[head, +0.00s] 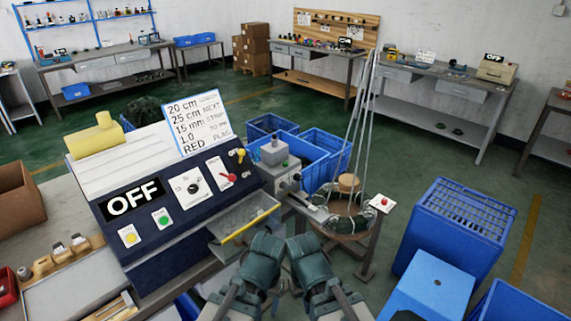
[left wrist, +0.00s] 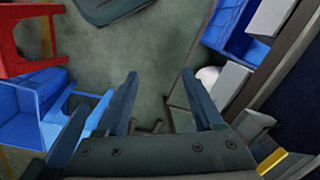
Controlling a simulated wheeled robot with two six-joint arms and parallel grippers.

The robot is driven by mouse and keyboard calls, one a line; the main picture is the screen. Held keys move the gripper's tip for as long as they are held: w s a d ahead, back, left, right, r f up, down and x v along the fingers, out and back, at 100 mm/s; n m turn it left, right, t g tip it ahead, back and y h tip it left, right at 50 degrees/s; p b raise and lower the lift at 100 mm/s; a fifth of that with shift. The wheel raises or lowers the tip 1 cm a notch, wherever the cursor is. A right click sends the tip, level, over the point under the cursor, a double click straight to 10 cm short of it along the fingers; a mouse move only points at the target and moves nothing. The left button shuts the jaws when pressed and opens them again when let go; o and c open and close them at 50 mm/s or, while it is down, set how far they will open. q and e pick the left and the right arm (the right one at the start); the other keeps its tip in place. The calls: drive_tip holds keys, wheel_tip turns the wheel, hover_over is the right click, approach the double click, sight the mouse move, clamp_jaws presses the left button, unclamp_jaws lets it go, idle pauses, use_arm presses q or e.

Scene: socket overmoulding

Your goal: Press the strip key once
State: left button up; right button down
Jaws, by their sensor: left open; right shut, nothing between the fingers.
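The machine (head: 150,180) has a dark sloping panel with an OFF display (head: 132,203), a yellow button (head: 129,236), a green button (head: 161,218), a dial (head: 193,188) and a red lever (head: 227,178). No key's label is readable as strip, so I cannot tell which one it is. My left gripper (head: 265,248) is at the lower middle, right of the panel and apart from the buttons. In the left wrist view its fingers (left wrist: 160,75) are apart and empty, above the floor. My right gripper (head: 304,252) is beside it, shut and empty.
A tray with a yellow edge (head: 248,224) juts from the machine close to my left gripper. A small grey device (head: 276,170) stands behind it. A round stand (head: 345,224) and a red button on a white plate (head: 381,203) are right. Blue crates (head: 455,230) flank it.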

use_arm(q)
clamp_jaws()
idle(1.5)
